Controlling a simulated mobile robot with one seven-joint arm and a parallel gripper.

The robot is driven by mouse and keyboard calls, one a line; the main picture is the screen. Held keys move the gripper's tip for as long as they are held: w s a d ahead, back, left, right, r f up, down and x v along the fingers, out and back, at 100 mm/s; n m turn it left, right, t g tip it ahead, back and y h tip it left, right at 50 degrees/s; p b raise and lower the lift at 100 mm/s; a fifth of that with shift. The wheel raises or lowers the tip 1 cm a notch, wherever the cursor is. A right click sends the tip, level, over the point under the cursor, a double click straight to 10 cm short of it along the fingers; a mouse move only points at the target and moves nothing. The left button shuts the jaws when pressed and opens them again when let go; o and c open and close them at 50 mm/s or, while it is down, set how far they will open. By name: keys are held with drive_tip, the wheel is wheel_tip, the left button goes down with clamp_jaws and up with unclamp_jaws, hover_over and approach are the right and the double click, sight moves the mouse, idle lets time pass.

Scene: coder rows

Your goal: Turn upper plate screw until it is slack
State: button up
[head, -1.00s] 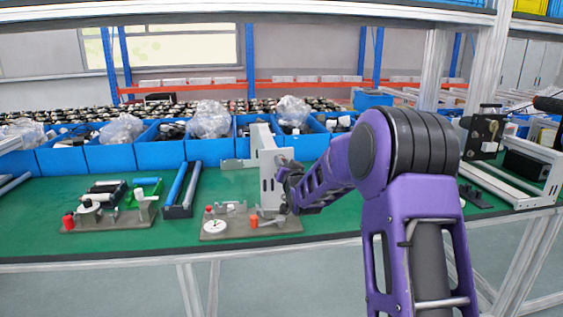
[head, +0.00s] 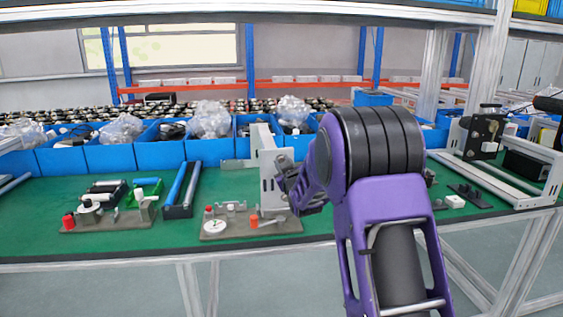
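A grey-white upright plate (head: 266,160) stands on a grey fixture base (head: 236,233) near the front edge of the green bench. I cannot make out the upper plate screw; it is too small or hidden by my arm. My gripper (head: 281,177) is at the right side of the upright plate, close to its middle height. Whether it touches anything there I cannot tell, and its fingers are too small and dark to show open or shut. The base also carries an orange knob (head: 253,221), a white disc (head: 214,226) and a red-topped post (head: 209,211).
Blue bins (head: 108,157) line the back. Bare green surface (head: 330,222) shows front right.

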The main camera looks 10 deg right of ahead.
drive_tip(key=shift+o, duration=1.3)
drive_tip(key=m, duration=0.4)
drive_tip(key=shift+d, duration=0.1)
drive_tip(key=m, duration=0.5)
drive_tip(key=shift+m, duration=0.4)
clamp_jaws()
